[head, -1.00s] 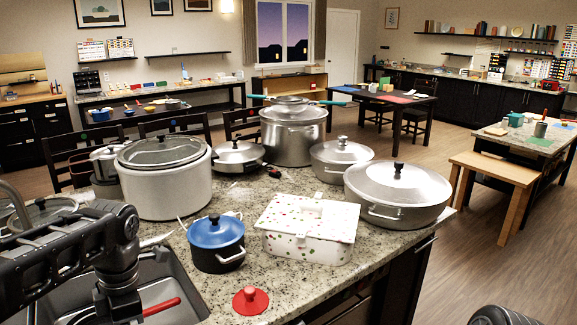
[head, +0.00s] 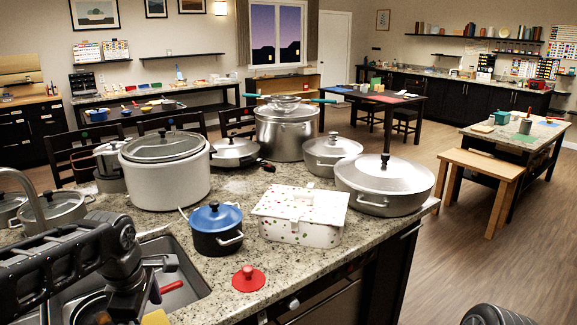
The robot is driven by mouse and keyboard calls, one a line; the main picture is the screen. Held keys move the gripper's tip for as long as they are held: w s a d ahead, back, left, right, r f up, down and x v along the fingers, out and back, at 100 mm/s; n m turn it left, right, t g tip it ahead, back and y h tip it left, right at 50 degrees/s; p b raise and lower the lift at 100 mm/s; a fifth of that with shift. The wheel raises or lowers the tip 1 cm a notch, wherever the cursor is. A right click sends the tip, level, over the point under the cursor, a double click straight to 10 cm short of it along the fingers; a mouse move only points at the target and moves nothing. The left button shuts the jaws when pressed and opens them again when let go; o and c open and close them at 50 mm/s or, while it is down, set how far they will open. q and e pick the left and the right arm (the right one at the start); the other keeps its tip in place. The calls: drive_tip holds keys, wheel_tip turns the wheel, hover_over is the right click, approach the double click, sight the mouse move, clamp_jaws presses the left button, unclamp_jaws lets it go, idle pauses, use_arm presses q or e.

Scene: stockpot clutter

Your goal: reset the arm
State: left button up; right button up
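My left arm (head: 62,262) comes in from the lower left over the sink (head: 178,295) and bends down at its dark wrist (head: 122,262). The end of this arm runs to the bottom edge, and its fingertips cannot be made out. My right gripper is not in view; only a dark rounded part shows at the bottom right, probably mine. No held thing is visible.
The granite counter is crowded: a white pot (head: 165,183), a blue-lidded pot (head: 216,238), a spotted white box (head: 300,228), a large silver pan (head: 384,190) and a tall stockpot (head: 287,135). A red lid (head: 249,279) lies near the front edge.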

use_arm(q)
drive_tip(key=w+d+f+m+t+h, duration=0.3)
drive_tip(key=w+d+f+m, duration=0.2)
drive_tip(key=d+f+m, duration=0.6)
drive_tip(key=s+d+f+m, duration=0.2)
drive_tip(key=f, duration=0.5)
drive_tip(key=s+d+f+m, duration=0.2)
drive_tip(key=d+f, duration=0.1)
drive_tip(key=f, duration=0.3)
drive_tip(key=s+d+f+m+g, duration=0.1)
drive_tip(key=s+d+f+g, duration=0.1)
drive_tip(key=s+f, duration=0.5)
drive_tip(key=s+d+f+m+g+h, duration=0.1)
drive_tip(key=s+d+f+g, duration=0.1)
drive_tip(key=s+f, duration=0.6)
drive_tip(key=s+d, duration=0.1)
drive_tip(key=s, duration=0.6)
drive_tip(key=shift+s+f+g, duration=0.2)
drive_tip(key=shift+s+g, duration=0.1)
drive_tip(key=shift+s, duration=0.05)
drive_tip(key=shift+w, duration=0.1)
